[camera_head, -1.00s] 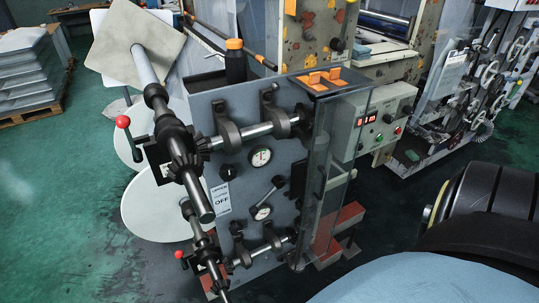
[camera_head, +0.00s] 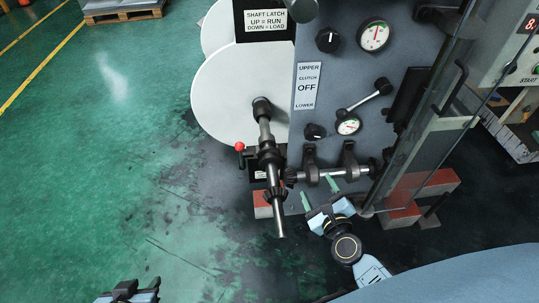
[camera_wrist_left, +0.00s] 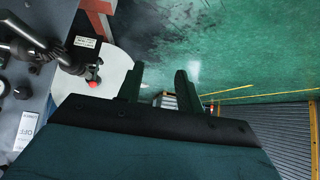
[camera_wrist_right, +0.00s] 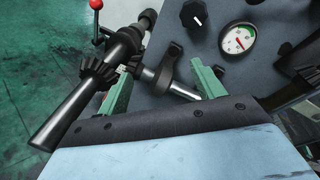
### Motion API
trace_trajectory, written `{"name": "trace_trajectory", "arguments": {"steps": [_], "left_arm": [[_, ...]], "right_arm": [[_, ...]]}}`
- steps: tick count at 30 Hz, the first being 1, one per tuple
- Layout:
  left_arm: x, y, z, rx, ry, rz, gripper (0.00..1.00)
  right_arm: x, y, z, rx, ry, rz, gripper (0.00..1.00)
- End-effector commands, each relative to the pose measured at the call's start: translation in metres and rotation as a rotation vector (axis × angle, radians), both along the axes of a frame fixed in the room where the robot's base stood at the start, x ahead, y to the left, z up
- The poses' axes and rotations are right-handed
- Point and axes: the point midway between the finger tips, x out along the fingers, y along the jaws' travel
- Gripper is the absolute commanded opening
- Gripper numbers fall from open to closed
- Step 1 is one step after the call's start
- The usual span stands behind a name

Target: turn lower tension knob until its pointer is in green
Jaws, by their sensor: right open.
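The lower tension knob (camera_head: 315,132) is a black knob with a white mark on the machine's grey panel, left of the small round lower gauge (camera_head: 348,125). In the right wrist view the knob (camera_wrist_right: 195,14) and gauge (camera_wrist_right: 238,38) show at the top. The gauge face has green and red zones; I cannot tell exactly where its pointer stands. My right gripper (camera_head: 318,190) is open and empty, below the knob and near the lower shaft, apart from the knob. My left gripper (camera_head: 130,290) is at the bottom left edge, open and empty in the left wrist view (camera_wrist_left: 158,75).
A lower shaft (camera_head: 335,173) with black brackets lies between my right gripper and the knob. A dark roller spindle (camera_head: 268,165) and red-ball lever (camera_head: 240,147) stand left. A clear guard (camera_head: 425,120) stands right. Green floor is free left.

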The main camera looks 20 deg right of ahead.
Motion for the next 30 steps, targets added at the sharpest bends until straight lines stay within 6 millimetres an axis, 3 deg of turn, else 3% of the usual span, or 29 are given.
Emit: {"name": "trace_trajectory", "arguments": {"steps": [3,9,17,23,30], "left_arm": [[0.001,-0.001,0.018,-0.015,-0.072,-0.001,0.36],[-0.003,-0.001,0.048,-0.028,-0.134,-0.002,0.36],[-0.008,0.001,0.054,-0.024,-0.120,0.001,0.36],[-0.009,0.002,0.052,-0.021,-0.109,0.002,0.36],[0.005,-0.005,0.064,-0.048,-0.214,-0.008,0.36]], "right_arm": [[0.009,-0.012,0.011,0.270,-0.137,-0.089,0.68],[0.013,-0.023,0.033,0.544,-0.260,-0.154,0.68],[0.033,-0.030,0.041,0.599,-0.285,-0.164,0.68],[0.073,-0.039,0.041,0.595,-0.284,-0.163,0.68],[0.118,-0.050,0.040,0.593,-0.282,-0.162,0.68]]}}
